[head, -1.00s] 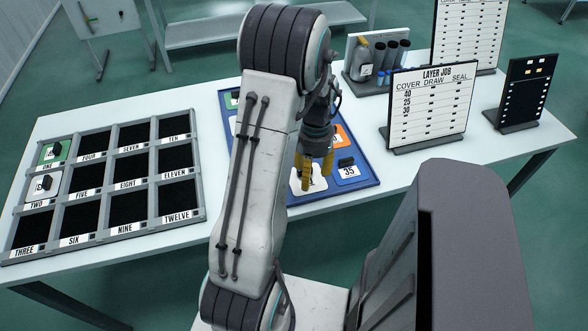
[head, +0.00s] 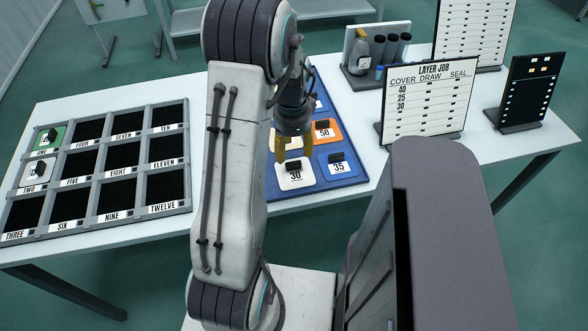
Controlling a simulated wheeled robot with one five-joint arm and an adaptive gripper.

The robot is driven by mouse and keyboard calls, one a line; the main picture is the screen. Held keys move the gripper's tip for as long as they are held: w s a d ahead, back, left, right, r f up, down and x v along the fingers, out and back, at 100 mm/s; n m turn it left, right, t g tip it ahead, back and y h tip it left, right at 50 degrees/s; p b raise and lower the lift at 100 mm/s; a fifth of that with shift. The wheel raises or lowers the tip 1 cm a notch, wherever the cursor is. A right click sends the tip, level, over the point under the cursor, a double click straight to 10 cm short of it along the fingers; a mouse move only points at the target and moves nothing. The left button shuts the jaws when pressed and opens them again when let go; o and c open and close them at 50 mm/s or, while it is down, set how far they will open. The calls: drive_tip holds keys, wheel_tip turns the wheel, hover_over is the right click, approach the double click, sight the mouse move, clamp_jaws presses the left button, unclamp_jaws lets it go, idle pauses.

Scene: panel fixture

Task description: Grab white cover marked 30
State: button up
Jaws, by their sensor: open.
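The white cover marked 30 (head: 295,177) lies on the blue tray (head: 350,180) near its front edge, with a dark handle on top. My gripper (head: 291,157) has yellow fingers, is open and empty, and hangs over or just behind the cover's handle. I cannot tell whether the fingers touch the cover. Part of the tray is hidden behind my arm.
Beside it on the tray are a blue cover marked 35 (head: 337,165) and an orange cover marked 50 (head: 323,131). A grey rack with labelled compartments (head: 100,219) stands at left. The Layer Job board (head: 427,105) stands at right.

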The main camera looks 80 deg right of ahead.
sight(294, 164)
drive_tip(key=shift+f+m, duration=0.3)
drive_tip(key=shift+f, duration=0.45)
drive_tip(key=shift+s+f+p, duration=0.2)
drive_tip(key=shift+f+p, duration=0.2)
drive_tip(key=shift+f, duration=2.55)
drive_tip(key=shift+c, duration=0.3)
clamp_jaws()
